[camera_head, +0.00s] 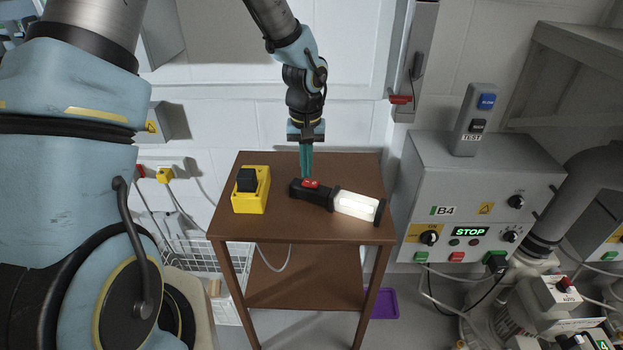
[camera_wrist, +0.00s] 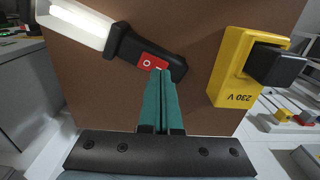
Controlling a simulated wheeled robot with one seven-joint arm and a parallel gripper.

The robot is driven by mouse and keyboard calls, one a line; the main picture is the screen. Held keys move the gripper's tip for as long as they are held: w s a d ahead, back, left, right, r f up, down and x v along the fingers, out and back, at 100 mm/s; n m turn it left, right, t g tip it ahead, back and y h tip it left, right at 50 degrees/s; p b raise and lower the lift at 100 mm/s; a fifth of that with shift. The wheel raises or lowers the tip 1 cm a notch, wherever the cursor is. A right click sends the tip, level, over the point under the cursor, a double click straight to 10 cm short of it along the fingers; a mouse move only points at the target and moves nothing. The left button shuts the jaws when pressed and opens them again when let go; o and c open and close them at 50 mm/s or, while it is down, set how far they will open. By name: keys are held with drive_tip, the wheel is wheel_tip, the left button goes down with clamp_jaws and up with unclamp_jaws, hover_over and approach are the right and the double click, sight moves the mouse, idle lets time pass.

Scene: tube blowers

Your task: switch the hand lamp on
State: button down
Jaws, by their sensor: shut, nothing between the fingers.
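The hand lamp lies on its side on the brown table, with a black handle (camera_head: 322,196) and a bright white tube (camera_head: 355,205) that looks lit. It also shows in the wrist view (camera_wrist: 82,22). A red rocker switch (camera_head: 311,184) marked O and I sits on the handle, and it shows in the wrist view (camera_wrist: 150,63). My gripper (camera_head: 306,176) points down with its teal fingers together and nothing between them. In the wrist view its fingertips (camera_wrist: 160,72) are at the switch, by the I end. I cannot tell whether they touch it.
A yellow 230 V box (camera_head: 250,190) with a black plug stands on the table (camera_head: 300,230) to the left of the lamp. A grey control cabinet (camera_head: 470,180) showing STOP stands to the right. The table front is clear.

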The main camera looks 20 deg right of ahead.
sight(307, 181)
wheel_tip(307, 181, up, 6)
drive_tip(key=p, duration=0.3)
drive_tip(key=shift+f+p, duration=0.25)
drive_tip(key=shift+p, duration=0.05)
drive_tip(key=s+a+r+n, duration=0.1)
drive_tip(key=a+r, duration=0.2)
drive_tip(key=a, duration=0.7)
drive_tip(key=s+a+r+n+t, duration=0.1)
drive_tip(key=a+r, duration=0.2)
drive_tip(key=a, duration=0.7)
drive_tip(key=s+a+r+n, duration=0.1)
drive_tip(key=a+r, duration=0.3)
drive_tip(key=a, duration=0.6)
drive_tip(key=shift+s+n+t, duration=0.3)
drive_tip(key=shift+s+n, duration=0.1)
drive_tip(key=shift+s, duration=0.05)
